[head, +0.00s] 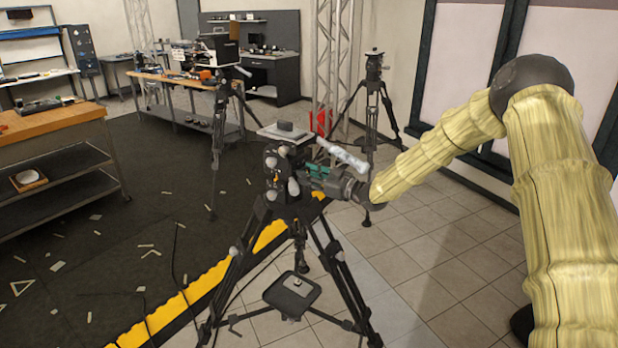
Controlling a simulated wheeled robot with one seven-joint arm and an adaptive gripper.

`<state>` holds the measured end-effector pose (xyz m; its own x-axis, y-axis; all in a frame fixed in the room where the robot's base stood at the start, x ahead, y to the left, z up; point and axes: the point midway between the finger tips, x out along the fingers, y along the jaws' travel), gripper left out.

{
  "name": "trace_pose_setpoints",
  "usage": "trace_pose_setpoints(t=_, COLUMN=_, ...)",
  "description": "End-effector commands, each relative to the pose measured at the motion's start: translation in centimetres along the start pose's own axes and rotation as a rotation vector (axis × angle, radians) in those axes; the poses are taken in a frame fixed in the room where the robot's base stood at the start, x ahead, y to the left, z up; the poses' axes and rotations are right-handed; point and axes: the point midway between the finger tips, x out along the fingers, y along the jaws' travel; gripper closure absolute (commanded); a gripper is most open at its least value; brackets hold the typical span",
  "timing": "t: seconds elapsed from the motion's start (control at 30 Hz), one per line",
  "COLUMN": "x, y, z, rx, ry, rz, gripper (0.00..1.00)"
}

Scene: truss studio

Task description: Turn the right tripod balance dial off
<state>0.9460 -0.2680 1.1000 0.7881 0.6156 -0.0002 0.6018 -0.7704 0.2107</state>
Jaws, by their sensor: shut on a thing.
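The nearest tripod (340,265) stands upright in the middle of the head view, with black legs and a lower tray. Its black head (285,158) carries a flat plate with a dark block on top. My gripper (306,172) reaches in from the right and is shut at the right side of this head. The balance dial between my fingertips is hidden, so its setting cannot be read. Pale knobs (293,187) show on the front of the head. A pale handle (342,155) slants out to the right, just above my gripper.
Another tripod (371,100) stands behind to the right, and one (220,120) behind to the left. A metal truss (329,70) rises between them. A wooden-topped cart (50,122) is at left. Light scraps litter the dark mat (110,230). The tiled floor (450,250) at right is mostly clear.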

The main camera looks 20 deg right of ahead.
Motion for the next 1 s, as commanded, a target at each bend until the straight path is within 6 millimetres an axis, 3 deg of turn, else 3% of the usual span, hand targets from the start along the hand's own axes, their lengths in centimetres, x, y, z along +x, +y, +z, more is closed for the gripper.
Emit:
trace_pose_setpoints(t=0.7, x=0.04, y=0.12, z=0.43, rx=-0.549, ry=0.000, rz=0.001, gripper=0.91)
trace_pose_setpoints(t=1.0, x=0.05, y=0.17, z=0.14, rx=-0.696, ry=0.000, rz=0.001, gripper=0.91)
